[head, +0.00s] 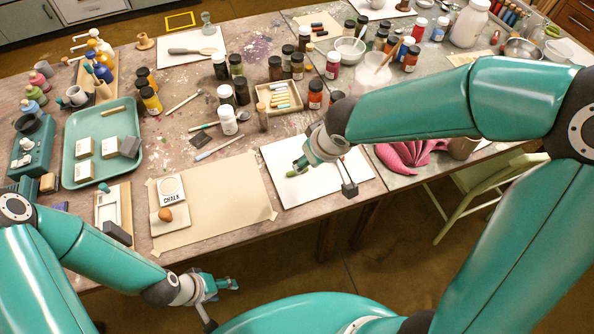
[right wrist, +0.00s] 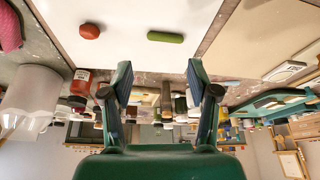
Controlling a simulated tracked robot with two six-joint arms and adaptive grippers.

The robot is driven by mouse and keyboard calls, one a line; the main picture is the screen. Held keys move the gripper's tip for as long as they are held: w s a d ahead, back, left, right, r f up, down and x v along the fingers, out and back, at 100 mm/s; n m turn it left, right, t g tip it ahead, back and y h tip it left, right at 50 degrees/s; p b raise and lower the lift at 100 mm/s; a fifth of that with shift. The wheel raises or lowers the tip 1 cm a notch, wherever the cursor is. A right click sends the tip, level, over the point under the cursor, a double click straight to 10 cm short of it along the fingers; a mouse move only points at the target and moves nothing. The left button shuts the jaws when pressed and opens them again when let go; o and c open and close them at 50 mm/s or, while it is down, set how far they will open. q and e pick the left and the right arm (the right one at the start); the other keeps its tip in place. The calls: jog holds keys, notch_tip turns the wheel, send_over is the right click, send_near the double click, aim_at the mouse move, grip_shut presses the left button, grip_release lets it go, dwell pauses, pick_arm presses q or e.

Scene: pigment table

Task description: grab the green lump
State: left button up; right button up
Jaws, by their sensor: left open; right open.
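In the head view the lump (head: 291,173) shows at the left part of the sheet (head: 277,150), beside my right gripper (head: 303,164). In the right wrist view my right gripper (right wrist: 159,76) is open and empty, its two fingers apart. The lump lies past the fingertips, roughly between their lines, not touched. A red lump (right wrist: 89,31) lies on the same sheet. My left gripper (head: 222,286) is open and empty, low in front of the table's edge.
A beige paper (head: 225,195) lies left of the white sheet. A tray of chalks (head: 269,104) and several jars, such as an orange one (head: 315,94), stand behind it. A teal tray (head: 72,180) is at the left. A pink cloth (head: 410,155) lies at the right.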

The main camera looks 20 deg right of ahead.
send_over(299, 176)
jog(key=s+d, duration=0.1)
jog(key=s, duration=0.1)
notch_tip(299, 176, down, 4)
jog(key=shift+d+f+b, duration=0.1)
jog(key=shift+b, duration=0.3)
jog(key=x, duration=0.3)
jog(key=b+x, duration=0.1)
jog(key=x, duration=0.1)
jog(key=shift+w+a, duration=0.2)
jog(key=shift+a, duration=0.2)
jog(key=shift+c, duration=0.2)
jog(key=shift+c, duration=0.7)
